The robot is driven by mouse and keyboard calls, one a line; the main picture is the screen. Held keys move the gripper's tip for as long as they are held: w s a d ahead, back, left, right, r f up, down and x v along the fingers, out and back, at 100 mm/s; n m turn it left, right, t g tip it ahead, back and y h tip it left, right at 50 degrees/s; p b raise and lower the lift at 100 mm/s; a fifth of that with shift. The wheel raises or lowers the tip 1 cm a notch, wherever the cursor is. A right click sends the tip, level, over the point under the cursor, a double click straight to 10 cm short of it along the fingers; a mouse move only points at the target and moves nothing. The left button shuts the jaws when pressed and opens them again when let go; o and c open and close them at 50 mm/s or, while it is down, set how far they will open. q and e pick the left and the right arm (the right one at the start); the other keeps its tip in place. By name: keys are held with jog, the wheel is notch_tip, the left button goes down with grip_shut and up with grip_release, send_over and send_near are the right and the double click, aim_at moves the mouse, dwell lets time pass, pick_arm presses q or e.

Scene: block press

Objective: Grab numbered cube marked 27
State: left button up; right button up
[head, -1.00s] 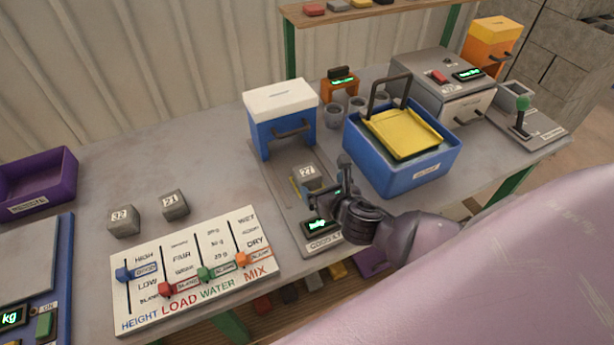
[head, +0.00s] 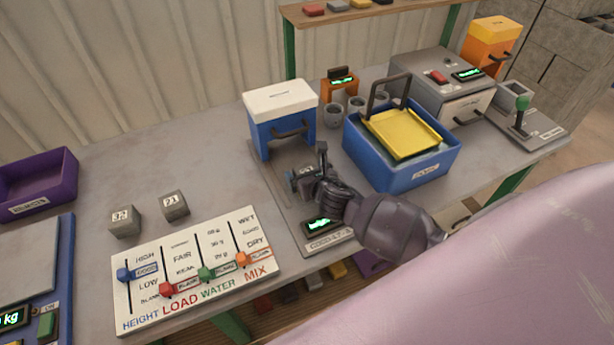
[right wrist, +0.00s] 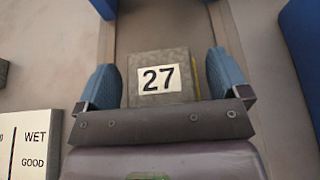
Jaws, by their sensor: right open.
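The grey cube marked 27 (right wrist: 160,78) sits on the grey plate of the small station in front of the blue box with a white lid. In the right wrist view it lies between the two blue fingers of my right gripper (right wrist: 166,82), with a gap visible on each side. In the head view the cube (head: 307,170) is mostly hidden behind my right gripper (head: 306,180). The right gripper is open around the cube. My left gripper is in neither view.
Cubes marked 32 (head: 124,221) and 21 (head: 174,206) stand on the table at left. The white slider board (head: 195,262) lies in front of them. A blue bin (head: 372,165) with a yellow tray stands right of the gripper. The blue box (head: 283,122) is close behind the cube.

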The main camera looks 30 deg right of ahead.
jog(key=shift+c, duration=0.2)
jog(key=shift+r, duration=0.1)
jog(key=c, duration=1.3)
